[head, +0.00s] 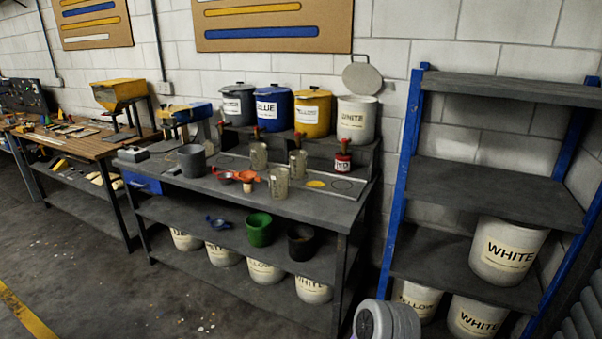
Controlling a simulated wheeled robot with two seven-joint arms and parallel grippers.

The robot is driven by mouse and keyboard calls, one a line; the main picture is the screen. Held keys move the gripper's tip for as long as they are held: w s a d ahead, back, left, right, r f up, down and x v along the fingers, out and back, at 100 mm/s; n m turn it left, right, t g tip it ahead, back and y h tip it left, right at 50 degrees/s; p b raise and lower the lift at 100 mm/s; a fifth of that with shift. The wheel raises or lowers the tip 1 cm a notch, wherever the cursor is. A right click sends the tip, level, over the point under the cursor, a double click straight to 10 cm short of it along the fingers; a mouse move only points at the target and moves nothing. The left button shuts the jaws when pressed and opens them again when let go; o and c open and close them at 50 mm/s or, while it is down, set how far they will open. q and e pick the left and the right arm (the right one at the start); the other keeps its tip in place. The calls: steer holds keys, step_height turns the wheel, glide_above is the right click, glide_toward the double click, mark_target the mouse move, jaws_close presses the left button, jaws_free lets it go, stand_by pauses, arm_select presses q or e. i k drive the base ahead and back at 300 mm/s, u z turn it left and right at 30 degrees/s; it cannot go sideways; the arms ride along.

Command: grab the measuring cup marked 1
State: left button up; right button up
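Three see-through measuring cups stand on the dark grey workbench (232,198). One cup (258,156) is at the back, below the blue bucket. A second cup (298,163) stands to its right, below the yellow bucket. The third cup (279,185) stands nearer the front edge. Any marks on them are too small to read, so I cannot tell which is marked 1.
Grey, blue, yellow and white buckets (357,120) stand on the bench's raised back shelf. Orange scoops (244,176), a dark grey pot (191,160) and a red-labelled container (342,162) share the bench top. A blue-framed rack (490,180) stands right. Floor in front is open.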

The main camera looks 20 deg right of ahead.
mark_target(297, 158)
steer(key=u, duration=0.55)
steer(key=i, duration=2)
steer(key=z, duration=0.9)
